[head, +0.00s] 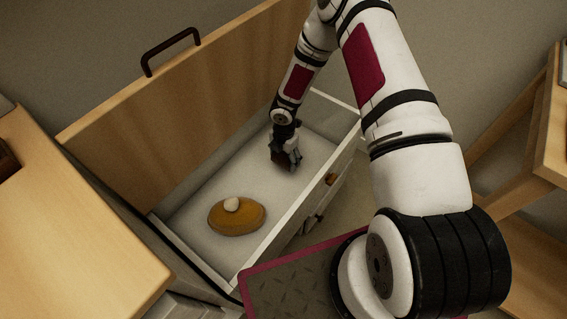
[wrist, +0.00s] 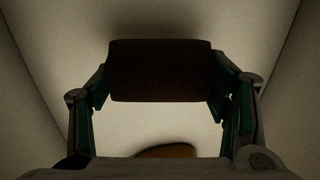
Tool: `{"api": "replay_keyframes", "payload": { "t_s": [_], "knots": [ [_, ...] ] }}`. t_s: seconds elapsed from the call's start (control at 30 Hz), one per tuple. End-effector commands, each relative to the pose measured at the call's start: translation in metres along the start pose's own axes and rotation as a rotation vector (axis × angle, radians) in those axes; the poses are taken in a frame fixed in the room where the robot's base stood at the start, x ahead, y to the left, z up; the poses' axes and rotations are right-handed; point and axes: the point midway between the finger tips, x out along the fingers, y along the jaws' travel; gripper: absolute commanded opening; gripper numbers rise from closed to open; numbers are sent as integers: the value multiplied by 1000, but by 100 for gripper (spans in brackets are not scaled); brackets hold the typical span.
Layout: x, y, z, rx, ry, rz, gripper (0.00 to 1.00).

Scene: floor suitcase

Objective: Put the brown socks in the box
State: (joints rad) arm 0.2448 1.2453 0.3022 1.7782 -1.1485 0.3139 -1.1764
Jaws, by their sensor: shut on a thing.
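The brown socks (wrist: 160,68) show as a dark brown roll between the two fingers in the wrist view. My gripper (head: 287,155) is shut on them, one finger at each end of the roll. In the head view the brown socks (head: 279,159) are partly hidden by the fingers. The box (head: 185,210) is open, with a white inside and pale walls. My gripper is low inside it, toward its far right part. I cannot tell whether the socks touch the box floor.
A tall wooden panel with a dark handle (head: 168,48) stands along the box's left side. Wooden furniture (head: 75,220) is at left and right.

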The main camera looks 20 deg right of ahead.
Motion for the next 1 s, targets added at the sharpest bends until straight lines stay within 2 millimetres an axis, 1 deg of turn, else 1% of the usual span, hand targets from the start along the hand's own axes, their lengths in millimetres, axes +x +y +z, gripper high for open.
{"api": "replay_keyframes", "payload": {
  "t_s": [0.03, 0.13, 0.37, 0.53, 0.57, 0.6, 0.63, 1.0],
  "knots": [
    [11, -1, -1, -1, 1, -2, 45],
    [22, 0, 0, 0, 0, -1, 45],
    [21, 0, 0, 1, 0, 0, 45],
    [25, 0, 0, 0, 0, -1, 45],
    [25, 0, 0, 0, 0, -1, 77],
    [24, 0, 0, 0, 0, -1, 86],
    [24, 0, 0, 1, 0, -1, 90],
    [23, 0, 0, 1, 0, -1, 90]
  ]
}}
